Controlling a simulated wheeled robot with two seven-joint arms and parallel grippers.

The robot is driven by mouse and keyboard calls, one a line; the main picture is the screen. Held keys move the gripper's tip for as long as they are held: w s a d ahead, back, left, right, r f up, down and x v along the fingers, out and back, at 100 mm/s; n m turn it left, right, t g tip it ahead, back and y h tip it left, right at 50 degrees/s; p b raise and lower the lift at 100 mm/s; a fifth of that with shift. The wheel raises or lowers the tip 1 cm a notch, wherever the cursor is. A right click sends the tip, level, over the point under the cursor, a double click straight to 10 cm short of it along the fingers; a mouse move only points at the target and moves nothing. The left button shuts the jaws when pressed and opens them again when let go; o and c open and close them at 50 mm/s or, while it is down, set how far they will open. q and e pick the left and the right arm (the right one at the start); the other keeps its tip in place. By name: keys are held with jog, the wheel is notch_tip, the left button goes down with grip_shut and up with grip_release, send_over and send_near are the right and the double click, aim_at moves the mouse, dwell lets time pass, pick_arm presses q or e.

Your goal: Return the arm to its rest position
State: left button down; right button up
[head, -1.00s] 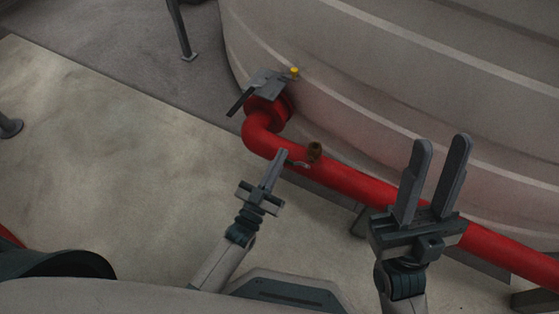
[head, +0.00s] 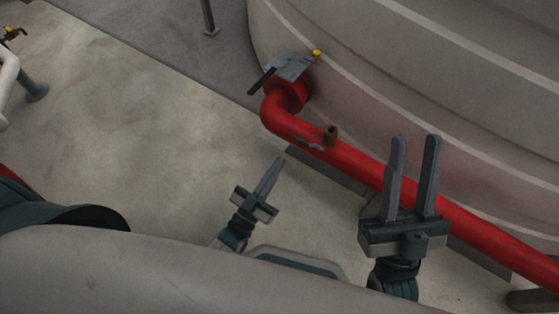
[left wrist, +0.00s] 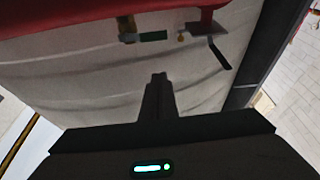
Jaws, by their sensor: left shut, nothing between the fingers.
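My left gripper (head: 281,162) is shut and empty in the head view. A small brass valve (head: 330,133) with a green lever sits on the pipe.
The large ribbed tank (head: 430,75) fills the upper right. A grey valve (head: 290,66) with a dark lever and a yellow knob sits at the pipe's tank end. A white pipe (head: 8,80) stands at the left edge. The pale floor (head: 130,130) on the left is clear.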

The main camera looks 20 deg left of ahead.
dwell(0.5)
